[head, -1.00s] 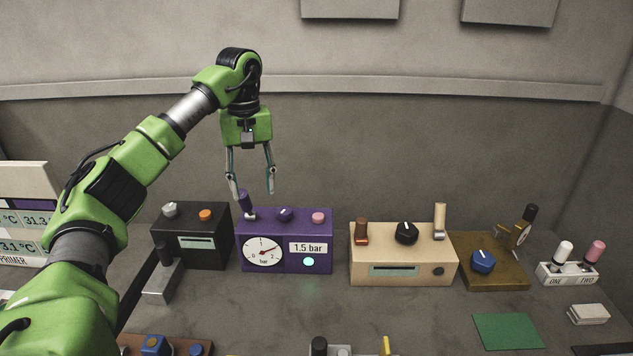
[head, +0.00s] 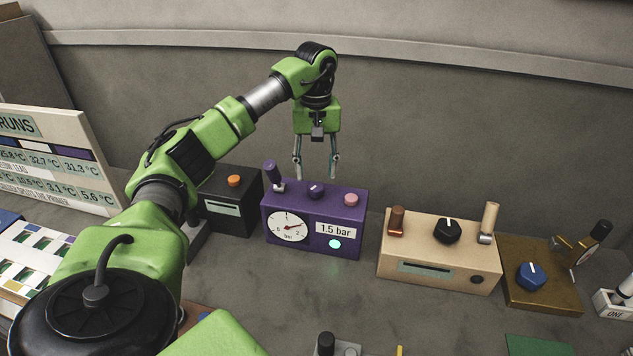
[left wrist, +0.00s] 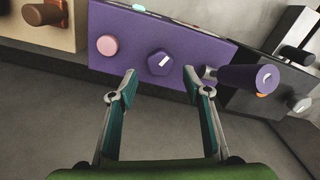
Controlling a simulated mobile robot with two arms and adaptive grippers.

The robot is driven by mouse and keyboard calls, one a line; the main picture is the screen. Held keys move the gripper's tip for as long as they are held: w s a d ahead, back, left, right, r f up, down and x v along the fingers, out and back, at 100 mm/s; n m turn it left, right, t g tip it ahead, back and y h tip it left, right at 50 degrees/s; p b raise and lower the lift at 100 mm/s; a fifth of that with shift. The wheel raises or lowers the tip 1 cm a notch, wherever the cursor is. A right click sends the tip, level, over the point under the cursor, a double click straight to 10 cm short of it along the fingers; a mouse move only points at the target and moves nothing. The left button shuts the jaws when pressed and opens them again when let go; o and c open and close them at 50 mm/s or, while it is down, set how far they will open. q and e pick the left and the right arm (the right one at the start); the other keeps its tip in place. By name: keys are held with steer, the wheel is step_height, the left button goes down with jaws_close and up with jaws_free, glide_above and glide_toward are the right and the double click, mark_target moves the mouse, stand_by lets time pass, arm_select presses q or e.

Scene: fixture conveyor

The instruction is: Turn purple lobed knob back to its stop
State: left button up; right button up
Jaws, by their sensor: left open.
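The purple lobed knob (head: 316,190) sits on top of the purple box (head: 318,242), between a purple lever (head: 271,174) and a pink button (head: 351,199). The box front has a dial and a "1.5 bar" display. In the left wrist view the knob (left wrist: 161,62) shows a white pointer line and lies just beyond the fingertips, roughly midway between them. My left gripper (head: 315,174) is open and empty, pointing down above the knob, apart from it. It also shows in the left wrist view (left wrist: 165,85). My right gripper is not in view.
The purple lever (left wrist: 245,78) stands close to one finger's side in the left wrist view. A black box (head: 228,206) with an orange button is left of the purple box. A beige box (head: 440,265) with a black knob stands right.

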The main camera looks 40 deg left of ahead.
mark_target(315, 185)
arm_select(q)
step_height(315, 185, down, 4)
steer(key=shift+s+r+p, duration=0.1)
steer(key=shift+r+p, duration=0.05)
steer(key=shift+p, duration=0.2)
steer(key=shift+f, duration=0.45)
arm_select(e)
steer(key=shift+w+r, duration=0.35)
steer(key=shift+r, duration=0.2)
arm_select(q)
steer(key=c, duration=1.1)
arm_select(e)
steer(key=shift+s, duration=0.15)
